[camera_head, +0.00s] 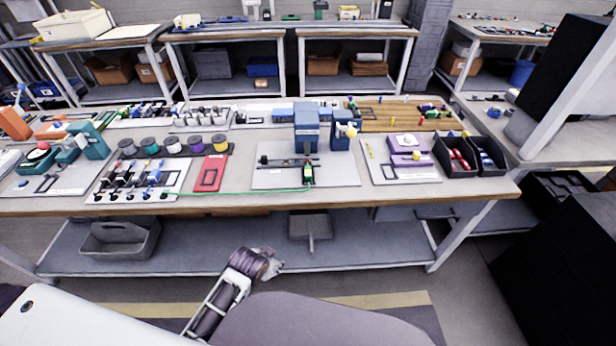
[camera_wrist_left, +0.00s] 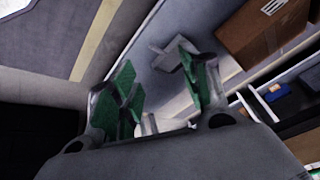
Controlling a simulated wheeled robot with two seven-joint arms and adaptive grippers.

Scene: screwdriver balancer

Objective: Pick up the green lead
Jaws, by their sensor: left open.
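The green lead (camera_head: 240,191) is a thin line along the front of the workbench (camera_head: 400,200). It runs from the white board with black plugs (camera_head: 150,180) to the foot of the blue device (camera_head: 307,130), where a green and black part (camera_head: 308,175) stands. My left gripper (camera_head: 272,265) is below and in front of the bench edge, apart from the lead. In the left wrist view its two green-padded fingers (camera_wrist_left: 165,95) are spread with nothing between them. The lead does not show there. My right gripper is not in view.
A red plate (camera_head: 210,174) lies beside the white board. Several coloured spools (camera_head: 170,145) stand behind. Black bins (camera_head: 455,157) sit at the right end of the bench. The lower shelf (camera_head: 370,250) holds a grey caddy (camera_head: 120,240) and a dustpan (camera_head: 309,226).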

